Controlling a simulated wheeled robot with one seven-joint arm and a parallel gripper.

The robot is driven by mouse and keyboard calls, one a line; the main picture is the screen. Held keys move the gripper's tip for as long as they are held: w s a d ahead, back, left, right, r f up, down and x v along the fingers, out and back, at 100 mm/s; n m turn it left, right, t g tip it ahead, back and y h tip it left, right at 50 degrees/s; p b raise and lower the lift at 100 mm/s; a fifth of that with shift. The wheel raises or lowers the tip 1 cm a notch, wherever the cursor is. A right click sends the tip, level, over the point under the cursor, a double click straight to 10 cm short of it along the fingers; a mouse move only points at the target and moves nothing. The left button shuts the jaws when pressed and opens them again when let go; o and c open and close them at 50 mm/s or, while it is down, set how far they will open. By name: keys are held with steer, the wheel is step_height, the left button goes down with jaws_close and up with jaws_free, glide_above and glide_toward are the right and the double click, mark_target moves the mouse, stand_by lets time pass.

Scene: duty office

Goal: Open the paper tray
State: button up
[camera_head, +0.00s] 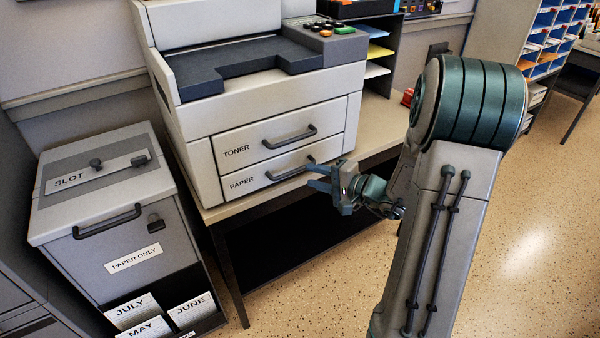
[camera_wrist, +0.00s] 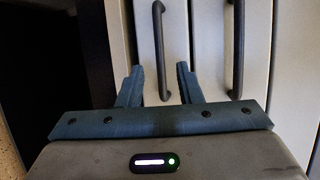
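The paper tray (camera_head: 258,179) is the lower drawer of the copier, labelled PAPER. It looks shut, flush with the copier front. Its dark bar handle (camera_head: 290,172) also shows in the wrist view (camera_wrist: 159,45). My gripper (camera_head: 312,174) is at the right end of this handle, pointing at the drawer front. In the wrist view its two fingers (camera_wrist: 160,72) are apart, one on each side of the handle's line, with nothing clamped. I cannot tell whether the fingertips reach as deep as the bar.
The TONER drawer (camera_head: 240,148) with a similar handle (camera_wrist: 236,45) is just above. The copier stands on a table (camera_head: 385,138) with dark space beneath. A grey slot box (camera_head: 100,210) stands at the left. Open speckled floor (camera_head: 530,210) lies right.

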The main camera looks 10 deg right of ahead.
mark_target(301, 172)
steer(key=x, duration=0.5)
jaws_close()
